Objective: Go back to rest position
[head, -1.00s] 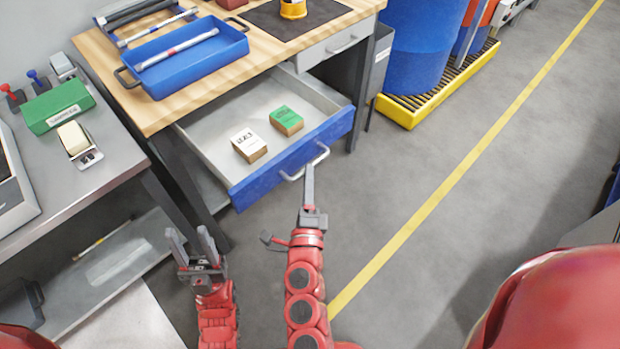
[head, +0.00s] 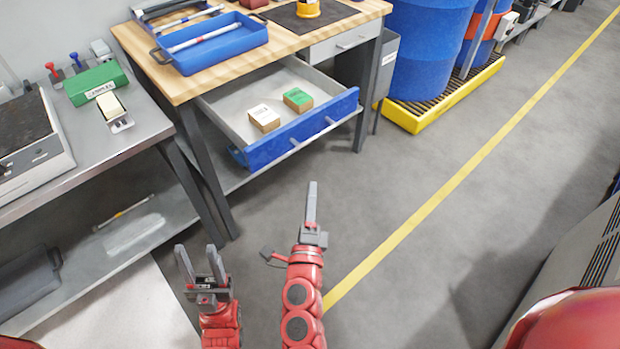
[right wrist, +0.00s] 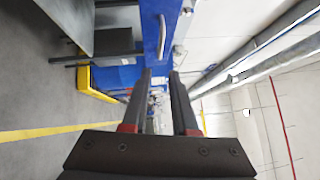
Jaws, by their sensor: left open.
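My left gripper (head: 201,256) is low in the head view, its two fingers apart and nothing between them. My right gripper (head: 311,195) is to its right, seen edge-on and pointing away from me. In the right wrist view, the right gripper's fingers (right wrist: 160,74) have a gap between them and hold nothing. A drawer (head: 288,138) with a blue front stands pulled out under the wooden workbench. The right gripper is short of the drawer's front, with bare floor between. A white-topped box (head: 264,119) and a green-topped box (head: 298,100) lie in the drawer.
The wooden workbench (head: 290,45) carries a blue tray (head: 215,50). A grey side table (head: 100,146) with a green box (head: 96,84) stands left. A yellow spill pallet (head: 405,119) with blue drums is behind. Grey floor is clear at centre and right.

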